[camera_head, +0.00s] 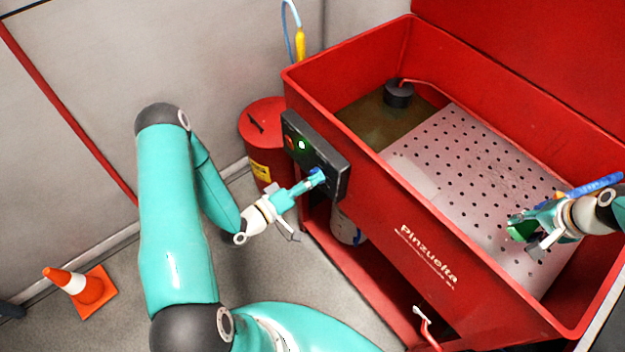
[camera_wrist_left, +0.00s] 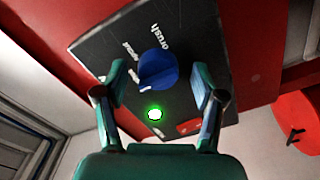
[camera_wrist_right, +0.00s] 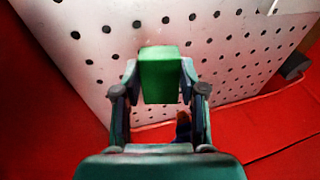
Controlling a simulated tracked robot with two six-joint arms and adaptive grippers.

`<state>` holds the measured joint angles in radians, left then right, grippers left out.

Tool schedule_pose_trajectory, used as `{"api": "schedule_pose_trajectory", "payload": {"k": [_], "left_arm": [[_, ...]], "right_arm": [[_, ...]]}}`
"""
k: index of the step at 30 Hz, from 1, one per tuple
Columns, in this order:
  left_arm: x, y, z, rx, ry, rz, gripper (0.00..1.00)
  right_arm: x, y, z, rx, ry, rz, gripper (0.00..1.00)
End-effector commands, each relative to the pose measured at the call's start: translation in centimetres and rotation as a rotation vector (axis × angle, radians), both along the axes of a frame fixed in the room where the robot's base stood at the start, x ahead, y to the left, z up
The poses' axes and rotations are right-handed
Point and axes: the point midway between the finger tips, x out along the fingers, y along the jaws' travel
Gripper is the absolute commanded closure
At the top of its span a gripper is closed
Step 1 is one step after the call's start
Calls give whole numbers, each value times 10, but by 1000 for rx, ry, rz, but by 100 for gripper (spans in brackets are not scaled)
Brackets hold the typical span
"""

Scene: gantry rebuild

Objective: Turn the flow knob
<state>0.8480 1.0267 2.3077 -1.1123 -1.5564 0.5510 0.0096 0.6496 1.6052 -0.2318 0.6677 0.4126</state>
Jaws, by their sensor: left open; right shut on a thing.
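The flow knob (camera_wrist_left: 157,70) is blue and sits on a black control panel (camera_wrist_left: 110,45), with the word "brush" printed beside it. In the head view the panel (camera_head: 300,128) is on the front of the red wash tank, and the knob (camera_head: 317,174) is partly hidden by my left gripper. My left gripper (camera_head: 308,185) is open, its fingers (camera_wrist_left: 160,85) on either side of the knob; I cannot tell whether they touch it. My right gripper (camera_head: 525,232) is over the tank, shut on a green block (camera_wrist_right: 160,75).
The red tank (camera_head: 420,215) has a perforated plate (camera_head: 465,160) inside and a black round part (camera_head: 398,93) at the back. A green light (camera_head: 302,145) is lit on the panel. A red drum (camera_head: 262,120) stands behind the panel. An orange cone (camera_head: 85,290) stands on the floor at left.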

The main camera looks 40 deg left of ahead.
Motion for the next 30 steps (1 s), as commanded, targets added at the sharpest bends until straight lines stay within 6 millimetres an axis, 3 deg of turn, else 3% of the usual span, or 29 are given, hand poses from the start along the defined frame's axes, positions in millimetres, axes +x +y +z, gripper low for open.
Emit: {"api": "schedule_pose_trajectory", "payload": {"k": [8, 21, 30], "left_arm": [[-14, 5, -1, -1, 3, 1, 31], [-91, 28, -1, -1, 2, 7, 31], [-114, 34, -1, 0, 0, 1, 31]], "right_arm": [[0, 0, 1, 0, -1, 0, 100], [0, 0, 1, 1, -1, 0, 100], [0, 0, 1, 0, -1, 0, 100]]}}
